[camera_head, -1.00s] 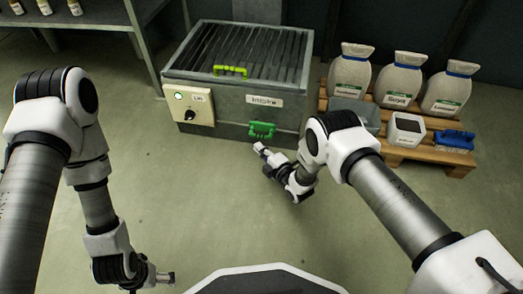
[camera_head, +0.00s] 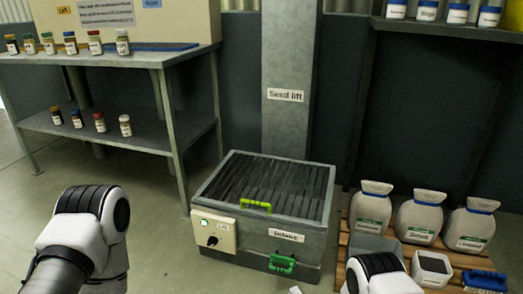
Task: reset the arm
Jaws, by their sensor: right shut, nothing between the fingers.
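Only the tip of my right gripper (camera_head: 295,290) shows, at the bottom edge of the head view, just below the front of the intake box. It is shut and holds nothing. The rest of that hand is cut off by the frame, and a white and black joint of my right arm shows to its right. My left arm comes in at the lower left with its joint bent. My left gripper is out of the frame.
The grey intake box (camera_head: 224,263) with a slatted top and green handles stands on the floor ahead. A pallet (camera_head: 455,264) with several sacks, a white container (camera_head: 432,268) and a blue-topped item (camera_head: 484,282) is at right. A shelf table (camera_head: 150,60) with bottles stands at left.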

